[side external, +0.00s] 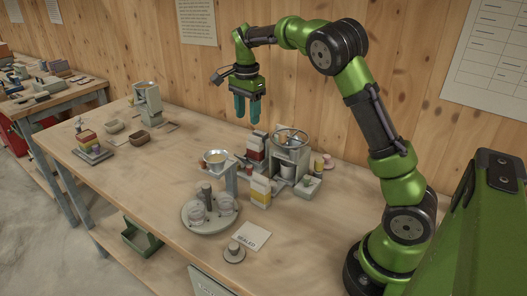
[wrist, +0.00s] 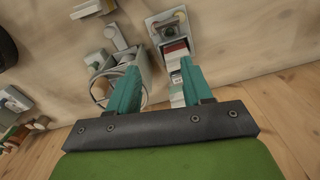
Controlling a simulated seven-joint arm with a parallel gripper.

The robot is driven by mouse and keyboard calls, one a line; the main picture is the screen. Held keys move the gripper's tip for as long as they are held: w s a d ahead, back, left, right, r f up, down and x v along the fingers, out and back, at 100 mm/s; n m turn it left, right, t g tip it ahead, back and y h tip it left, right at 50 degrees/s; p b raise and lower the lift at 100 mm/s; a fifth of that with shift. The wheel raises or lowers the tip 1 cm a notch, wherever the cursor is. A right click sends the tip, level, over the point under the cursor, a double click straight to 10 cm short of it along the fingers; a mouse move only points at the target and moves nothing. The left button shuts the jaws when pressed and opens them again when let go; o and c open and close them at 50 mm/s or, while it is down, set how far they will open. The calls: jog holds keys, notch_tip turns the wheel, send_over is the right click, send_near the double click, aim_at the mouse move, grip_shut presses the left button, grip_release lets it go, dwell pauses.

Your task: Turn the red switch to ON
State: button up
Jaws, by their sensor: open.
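My gripper (side external: 248,114) hangs above the back of the workbench, fingers pointing down, apart and empty. Its teal fingers also show in the wrist view (wrist: 161,80). Below and to its right stands a grey machine (side external: 291,158) with a round wheel on top; it also shows in the wrist view (wrist: 140,72), partly behind the left finger. A small grey box (side external: 307,184) with a small part on top sits at its front right. I cannot make out a red switch or an ON mark for certain. My gripper touches nothing.
The front right of the workbench (side external: 300,245) is clear.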

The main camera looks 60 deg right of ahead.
aim_at(249, 166)
jog(key=shift+m, duration=0.3)
jog(key=f, duration=1.7)
jog(key=shift+s+a, duration=0.15)
jog(key=shift+a, duration=0.05)
grip_shut()
